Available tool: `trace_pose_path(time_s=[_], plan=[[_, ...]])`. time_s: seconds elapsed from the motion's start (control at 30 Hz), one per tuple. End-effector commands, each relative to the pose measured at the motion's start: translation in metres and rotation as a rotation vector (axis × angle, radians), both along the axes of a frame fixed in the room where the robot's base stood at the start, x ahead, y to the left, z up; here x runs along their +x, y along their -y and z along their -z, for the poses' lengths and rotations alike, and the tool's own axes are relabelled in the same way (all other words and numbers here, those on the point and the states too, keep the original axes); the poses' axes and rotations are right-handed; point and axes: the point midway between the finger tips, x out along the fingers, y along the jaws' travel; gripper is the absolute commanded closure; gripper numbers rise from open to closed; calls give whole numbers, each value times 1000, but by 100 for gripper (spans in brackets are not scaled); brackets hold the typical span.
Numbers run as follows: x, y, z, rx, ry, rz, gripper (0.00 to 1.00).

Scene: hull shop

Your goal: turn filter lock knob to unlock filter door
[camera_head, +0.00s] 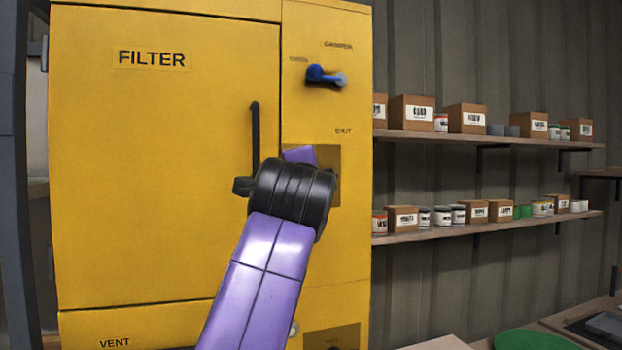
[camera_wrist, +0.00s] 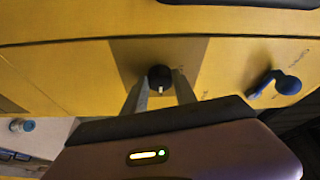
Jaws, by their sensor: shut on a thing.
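The yellow filter cabinet (camera_head: 100,200) has a large door marked FILTER with a black vertical handle (camera_head: 255,140). The door looks closed. The lock knob (camera_wrist: 160,76) is small, round and black with a pale mark, on a darker square patch of the panel in the wrist view. My gripper (camera_wrist: 160,88) has its two grey fingers on either side of the knob, shut on it. In the head view my purple arm with its black joint hides the knob and the gripper's fingers.
A blue damper lever (camera_head: 326,76) sits on the panel above the knob; it also shows in the wrist view (camera_wrist: 274,84). Shelves (camera_head: 490,138) with boxes and cans line the wall at right. A worktop with a green disc (camera_head: 535,340) is at lower right.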

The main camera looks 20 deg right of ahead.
Motion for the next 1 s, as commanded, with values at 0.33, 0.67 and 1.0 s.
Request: trace_pose_path(time_s=[0.33,0.67,1.0], plan=[[0,2,1,26,-3,3,100],[0,1,1,25,-2,3,45],[-2,0,0,24,0,1,45]])
